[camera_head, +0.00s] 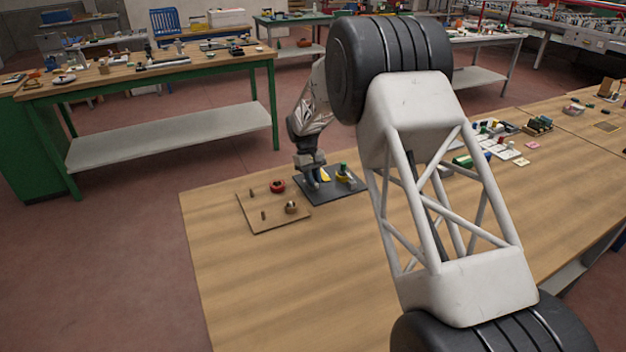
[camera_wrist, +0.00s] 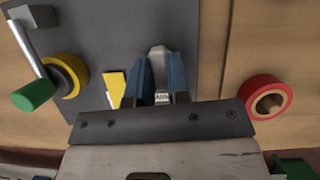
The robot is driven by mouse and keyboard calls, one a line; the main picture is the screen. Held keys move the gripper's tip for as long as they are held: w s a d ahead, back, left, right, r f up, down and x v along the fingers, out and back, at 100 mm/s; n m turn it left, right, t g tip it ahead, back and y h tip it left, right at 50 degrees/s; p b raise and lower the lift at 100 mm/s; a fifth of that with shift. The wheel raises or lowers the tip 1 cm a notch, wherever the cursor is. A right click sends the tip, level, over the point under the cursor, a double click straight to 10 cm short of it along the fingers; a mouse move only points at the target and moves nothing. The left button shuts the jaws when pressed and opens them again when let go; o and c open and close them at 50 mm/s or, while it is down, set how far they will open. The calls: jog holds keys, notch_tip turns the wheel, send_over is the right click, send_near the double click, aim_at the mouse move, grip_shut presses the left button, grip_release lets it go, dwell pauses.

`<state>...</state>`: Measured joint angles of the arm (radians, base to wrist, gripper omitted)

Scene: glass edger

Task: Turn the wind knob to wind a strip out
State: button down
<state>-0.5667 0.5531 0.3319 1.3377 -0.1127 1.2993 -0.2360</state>
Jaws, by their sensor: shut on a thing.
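A dark plate (camera_head: 350,188) lies on the wooden table and also shows in the wrist view (camera_wrist: 108,28). On it are a yellow ring (camera_wrist: 73,75) and a grey crank arm with a green knob (camera_wrist: 34,95), which looks like the wind knob. A short flat yellow strip (camera_wrist: 116,88) lies between the ring and my gripper. My gripper (camera_wrist: 160,75) is over the plate, its blue-padded fingers shut on a light grey piece (camera_wrist: 159,54) with small print. The fingers hide its sides. My gripper is apart from the green knob.
Beside the plate is a wooden board (camera_head: 280,222) with a red ring (camera_head: 277,186), a brown ring (camera_head: 291,208) and small pegs. The red ring (camera_wrist: 267,97) is close to my gripper's right side. The table front is clear. Several small items stand farther right.

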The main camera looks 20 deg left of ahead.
dwell(0.3)
jog(key=c, duration=1.1)
grip_release()
jog(key=shift+r, duration=0.15)
jog(key=shift+v, duration=3.8)
